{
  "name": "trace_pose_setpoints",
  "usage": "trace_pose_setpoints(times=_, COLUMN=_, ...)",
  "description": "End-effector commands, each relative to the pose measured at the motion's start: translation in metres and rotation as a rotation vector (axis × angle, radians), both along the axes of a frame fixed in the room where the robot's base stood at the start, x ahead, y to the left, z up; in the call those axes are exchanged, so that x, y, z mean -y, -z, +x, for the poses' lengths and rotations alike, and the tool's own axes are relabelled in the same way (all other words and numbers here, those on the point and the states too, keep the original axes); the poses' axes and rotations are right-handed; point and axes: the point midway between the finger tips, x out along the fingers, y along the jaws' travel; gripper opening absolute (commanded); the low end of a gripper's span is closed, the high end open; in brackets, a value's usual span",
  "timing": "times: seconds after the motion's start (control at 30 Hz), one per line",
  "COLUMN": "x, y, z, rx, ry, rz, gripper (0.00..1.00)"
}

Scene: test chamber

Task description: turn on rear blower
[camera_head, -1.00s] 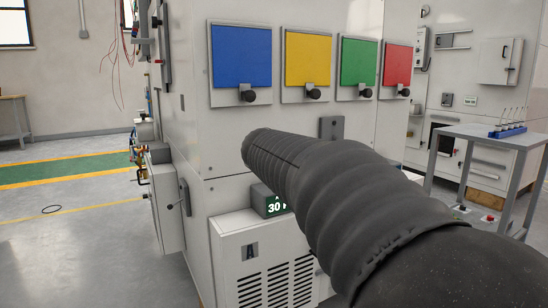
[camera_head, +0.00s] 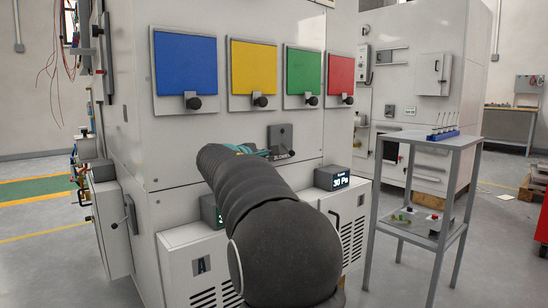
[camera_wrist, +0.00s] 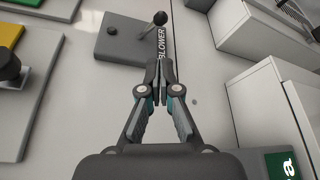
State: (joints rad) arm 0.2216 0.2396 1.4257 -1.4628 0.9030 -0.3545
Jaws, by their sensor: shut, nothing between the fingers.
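A grey switch plate (camera_wrist: 125,40) with a small lever ending in a black ball knob (camera_wrist: 160,18) shows in the wrist view. The word BLOWER runs along the plate's edge beside the lever; whether another word belongs to it I cannot tell. In the head view the plate (camera_head: 281,136) is on the white cabinet, below the coloured panels. My gripper (camera_wrist: 165,78) is shut and empty, its tips just short of the label and apart from the knob in the picture. In the head view my arm hides most of the gripper, whose teal part (camera_head: 243,149) shows just left of the plate.
Blue (camera_head: 185,64), yellow (camera_head: 253,67), green (camera_head: 303,70) and red (camera_head: 341,73) panels with black knobs are above. A grey trolley (camera_head: 428,142) stands right.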

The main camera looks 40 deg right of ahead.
Motion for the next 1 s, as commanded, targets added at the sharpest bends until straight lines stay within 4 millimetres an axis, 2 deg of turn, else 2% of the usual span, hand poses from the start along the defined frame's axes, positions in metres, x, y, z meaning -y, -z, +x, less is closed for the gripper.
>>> trace_pose_setpoints(times=0.3, x=0.047, y=0.008, z=0.022, rx=-0.001, ry=0.003, rz=0.002, gripper=0.0)
trace_pose_setpoints(times=0.5, x=0.071, y=0.012, z=0.033, rx=-0.001, ry=0.001, rz=0.0, gripper=0.0)
trace_pose_setpoints(times=0.7, x=0.081, y=0.013, z=0.038, rx=0.001, ry=0.0, rz=0.0, gripper=0.0)
trace_pose_setpoints(times=1.0, x=0.082, y=0.014, z=0.039, rx=0.0, ry=-0.001, rz=0.001, gripper=0.0)
